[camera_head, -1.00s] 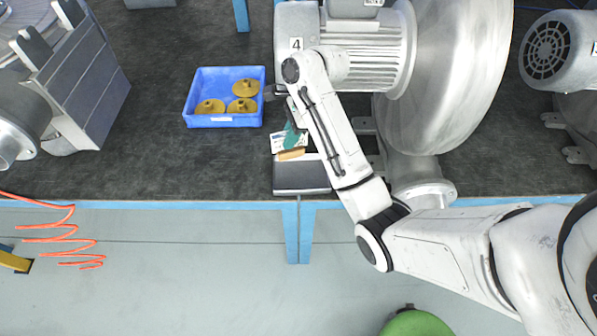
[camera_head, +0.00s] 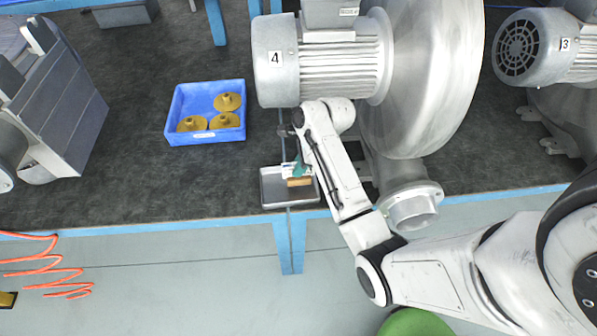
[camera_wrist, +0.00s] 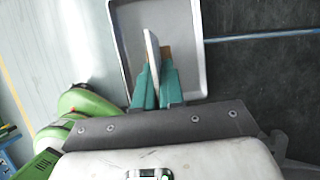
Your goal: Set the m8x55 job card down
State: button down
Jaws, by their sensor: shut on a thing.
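The job card (camera_head: 288,171) is a small white card with print too small to read. A tan block (camera_head: 299,182) shows at its lower edge. My gripper (camera_wrist: 157,80) is shut on the card, which stands edge-on between its two teal fingers in the wrist view. The card is over the shallow grey tray (camera_head: 271,197) at the bench's front edge. The tray's grey floor and rim also show in the wrist view (camera_wrist: 194,35). I cannot tell whether the card touches the tray floor. The fingers hide part of the card.
A blue bin (camera_head: 208,137) with several brass-coloured flanged parts stands left of the tray. A large blower (camera_head: 425,80) with motor 4 (camera_head: 275,85) stands behind and right of my gripper. Dark bench top (camera_head: 130,180) is clear left of the tray.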

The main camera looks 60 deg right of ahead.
jog(key=shift+f, duration=1.35)
jog(key=shift+f, duration=0.1)
jog(key=c, duration=1.2)
grip_release()
jog(key=shift+c, duration=0.2)
